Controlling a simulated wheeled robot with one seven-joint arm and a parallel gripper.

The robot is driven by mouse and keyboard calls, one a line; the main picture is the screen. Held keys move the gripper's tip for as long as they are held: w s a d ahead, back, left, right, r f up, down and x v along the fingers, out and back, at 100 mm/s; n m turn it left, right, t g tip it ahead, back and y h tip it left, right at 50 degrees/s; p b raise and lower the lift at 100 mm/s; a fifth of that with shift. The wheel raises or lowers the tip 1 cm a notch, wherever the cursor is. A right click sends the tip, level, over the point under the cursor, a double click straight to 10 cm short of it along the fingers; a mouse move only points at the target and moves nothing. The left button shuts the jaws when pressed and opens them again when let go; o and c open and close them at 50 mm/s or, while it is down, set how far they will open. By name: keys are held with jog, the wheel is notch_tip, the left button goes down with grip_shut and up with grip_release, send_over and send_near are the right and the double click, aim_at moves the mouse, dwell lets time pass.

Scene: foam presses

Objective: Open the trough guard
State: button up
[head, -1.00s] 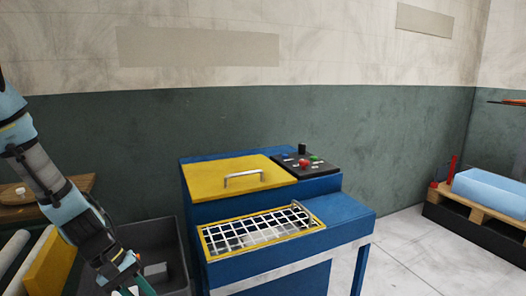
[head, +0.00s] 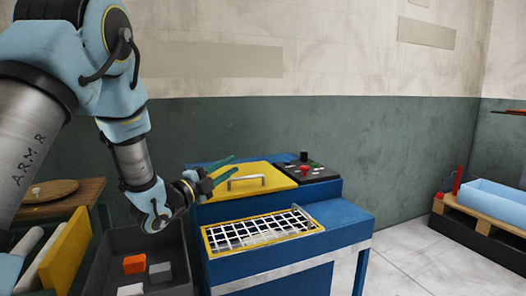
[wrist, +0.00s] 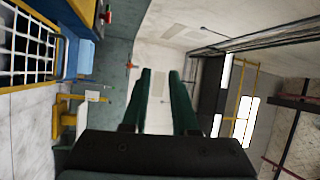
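The trough guard (head: 262,228), a white grid in a yellow frame, lies flat over the trough at the front of the blue machine (head: 345,218). Part of it shows at the upper left of the wrist view (wrist: 28,45). My gripper (head: 232,167) is in front of the machine's left back corner, level with the yellow lid (head: 262,181). Its two green fingers are apart with nothing between them, as the wrist view (wrist: 160,78) shows. It is above and left of the guard and does not touch it.
The yellow lid with a metal handle (head: 246,180) lies behind the guard. A control panel (head: 306,172) with a red button stands right of it. A grey bin (head: 180,258) with orange and grey blocks is at the left.

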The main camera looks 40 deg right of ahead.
jog(key=s+d+r+m+g+h+p, duration=0.1)
jog(key=d+r+p, duration=0.3)
jog(key=d, duration=0.6)
jog(key=shift+s+d+p, duration=0.3)
jog(key=shift+d+p, duration=0.05)
jog(key=shift+p, duration=0.05)
jog(key=shift+c, duration=0.3)
grip_shut()
dwell(0.7)
jog(key=shift+o, duration=0.3)
grip_release()
